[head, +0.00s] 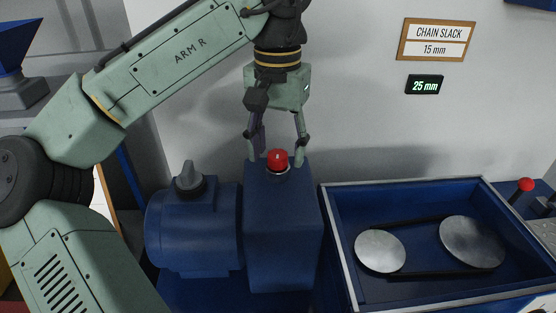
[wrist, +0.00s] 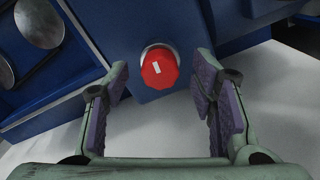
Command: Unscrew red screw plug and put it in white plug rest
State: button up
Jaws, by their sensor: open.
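The red screw plug (head: 277,160) sits in a pale collar on top of the blue gearbox housing (head: 283,225). In the wrist view the red plug (wrist: 159,68) shows a white mark on its top, with the pale collar around it. My gripper (head: 277,150) is open above the housing, its fingers apart on either side of the plug in the head view. I cannot make out a white plug rest in either view.
A blue motor (head: 195,230) with a grey knob adjoins the housing on the left. A blue tray (head: 335,240) with two metal discs and a chain lies at the right. A red-knobbed lever (head: 525,185) stands at far right. Wall signs hang behind.

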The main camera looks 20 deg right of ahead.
jog(key=shift+r, duration=0.9)
jog(key=m, duration=0.9)
jog(key=shift+m, duration=1.6)
